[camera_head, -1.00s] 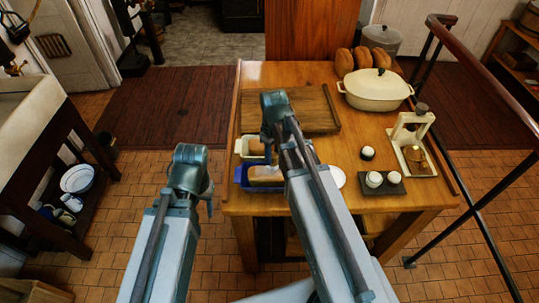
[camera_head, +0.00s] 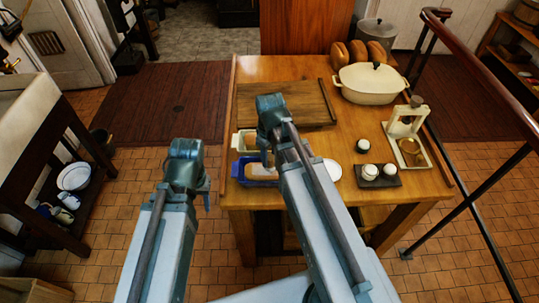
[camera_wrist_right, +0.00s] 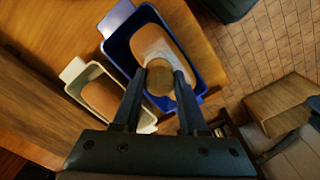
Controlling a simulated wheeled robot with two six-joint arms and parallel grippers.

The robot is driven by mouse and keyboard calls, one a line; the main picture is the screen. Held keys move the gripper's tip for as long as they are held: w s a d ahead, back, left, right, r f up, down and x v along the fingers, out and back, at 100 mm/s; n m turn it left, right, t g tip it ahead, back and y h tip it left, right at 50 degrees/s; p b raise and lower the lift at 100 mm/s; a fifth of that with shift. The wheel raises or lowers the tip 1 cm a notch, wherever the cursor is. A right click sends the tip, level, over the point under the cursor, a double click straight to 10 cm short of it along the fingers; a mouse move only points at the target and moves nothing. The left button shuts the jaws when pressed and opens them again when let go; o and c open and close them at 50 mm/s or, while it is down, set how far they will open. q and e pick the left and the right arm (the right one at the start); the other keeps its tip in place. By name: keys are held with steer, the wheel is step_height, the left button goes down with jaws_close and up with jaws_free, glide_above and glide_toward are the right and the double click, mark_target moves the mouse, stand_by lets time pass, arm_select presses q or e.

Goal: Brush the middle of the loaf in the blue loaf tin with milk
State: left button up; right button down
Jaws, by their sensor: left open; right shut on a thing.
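The blue loaf tin (camera_head: 243,178) stands at the table's near left edge. Its loaf (camera_head: 262,171) shows a pale patch; the wrist view shows the loaf (camera_wrist_right: 168,42) brown at its far end with a whitish band beside my fingers. My right gripper (camera_wrist_right: 160,75) is shut on a tool with a round, tan top (camera_wrist_right: 160,82), probably the brush, and is over the loaf in the blue tin. Its lower end is hidden, so contact cannot be told. My left gripper (camera_head: 207,198) is open and empty, left of the table. No milk can be made out.
A cream tin (camera_wrist_right: 79,89) with another loaf stands close beside the blue tin. A wooden board (camera_head: 285,103) lies behind.

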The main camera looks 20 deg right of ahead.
mark_target(270, 157)
steer(key=shift+s+a+f, duration=0.1)
steer(key=shift+s+a, duration=0.05)
steer(key=shift+s, duration=0.4)
steer(key=r+p, duration=0.6)
steer(key=shift+w, duration=0.4)
step_height(270, 157, up, 3)
steer(key=p, duration=0.3)
steer(key=shift+f, duration=0.1)
